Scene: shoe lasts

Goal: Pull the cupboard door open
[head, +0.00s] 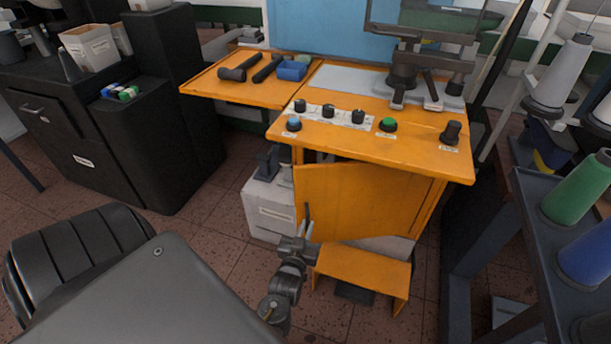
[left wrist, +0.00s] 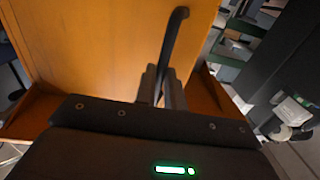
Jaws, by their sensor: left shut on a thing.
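The cupboard door (head: 365,200) is an orange panel under the top of the orange workbench. A dark gap shows above its upper edge, and its left side seems to stand out from the body; how far is hard to tell. My left gripper (head: 297,243) is at the door's lower left, shut on the dark upright handle (head: 307,215). In the left wrist view the black curved handle (left wrist: 175,38) rises from between the fingers (left wrist: 161,88), in front of the orange door (left wrist: 95,50). My right gripper is not in view.
An orange step (head: 362,265) stands just below the door. A pale box (head: 268,212) is on the floor at its left. A rack with thread cones (head: 577,187) stands at right. The workbench top (head: 415,140) overhangs the door. Tiled floor is open at left.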

